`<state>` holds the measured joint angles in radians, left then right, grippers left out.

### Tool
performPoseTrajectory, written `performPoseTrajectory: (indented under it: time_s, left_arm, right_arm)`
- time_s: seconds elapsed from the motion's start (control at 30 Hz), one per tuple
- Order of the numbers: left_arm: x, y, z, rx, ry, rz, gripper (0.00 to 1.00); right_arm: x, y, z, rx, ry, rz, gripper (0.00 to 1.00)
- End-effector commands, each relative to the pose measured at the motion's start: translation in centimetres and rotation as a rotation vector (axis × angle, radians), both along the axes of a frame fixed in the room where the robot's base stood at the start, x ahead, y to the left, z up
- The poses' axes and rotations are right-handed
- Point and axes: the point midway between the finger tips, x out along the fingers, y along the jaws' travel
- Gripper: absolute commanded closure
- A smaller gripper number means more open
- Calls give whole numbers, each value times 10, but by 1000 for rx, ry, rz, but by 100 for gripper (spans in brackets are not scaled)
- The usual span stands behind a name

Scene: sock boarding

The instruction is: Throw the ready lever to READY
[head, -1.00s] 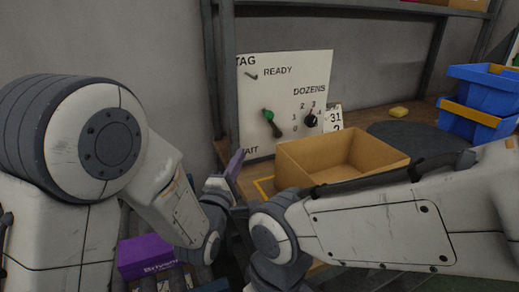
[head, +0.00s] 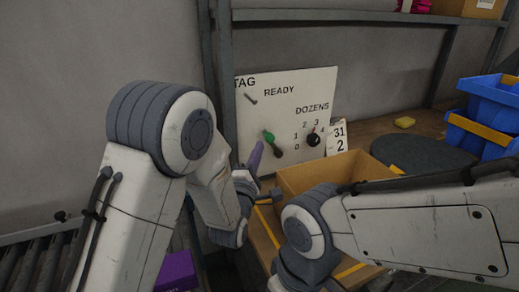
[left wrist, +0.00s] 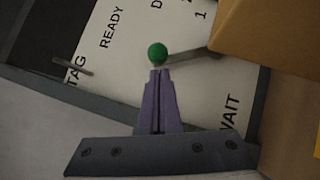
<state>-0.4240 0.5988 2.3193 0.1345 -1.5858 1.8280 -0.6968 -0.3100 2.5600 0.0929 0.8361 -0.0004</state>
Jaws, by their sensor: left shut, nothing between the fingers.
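The ready lever, with its green knob (head: 268,136), sticks out from the white board (head: 246,125) below the word READY. The knob and its grey shaft also show in the left wrist view (left wrist: 158,53). The word WAIT stands at the board's lower end there. My left gripper (head: 257,150) is shut and empty, its purple fingers just below the knob. In the left wrist view its tips (left wrist: 160,72) lie right beside the knob; I cannot tell whether they touch. My right gripper is out of view; only the arm shows.
A black DOZENS dial (head: 313,140) and a number card (head: 338,137) are right of the lever. An open cardboard box (head: 300,180) stands close in front of the board. A purple box (head: 177,270) lies low at left.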

Motion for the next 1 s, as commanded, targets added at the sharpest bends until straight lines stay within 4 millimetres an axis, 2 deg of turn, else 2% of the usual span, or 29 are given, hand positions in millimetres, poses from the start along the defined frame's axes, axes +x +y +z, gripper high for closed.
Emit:
performPoseTrajectory:
  time_s: [0.53, 1.0]
  left_arm:
    - [1, -1, 4, 12, 2, 4, 100]
    - [4, -19, 16, 105, 39, -10, 100]
  right_arm:
    - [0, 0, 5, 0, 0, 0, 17]
    - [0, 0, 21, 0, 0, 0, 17]
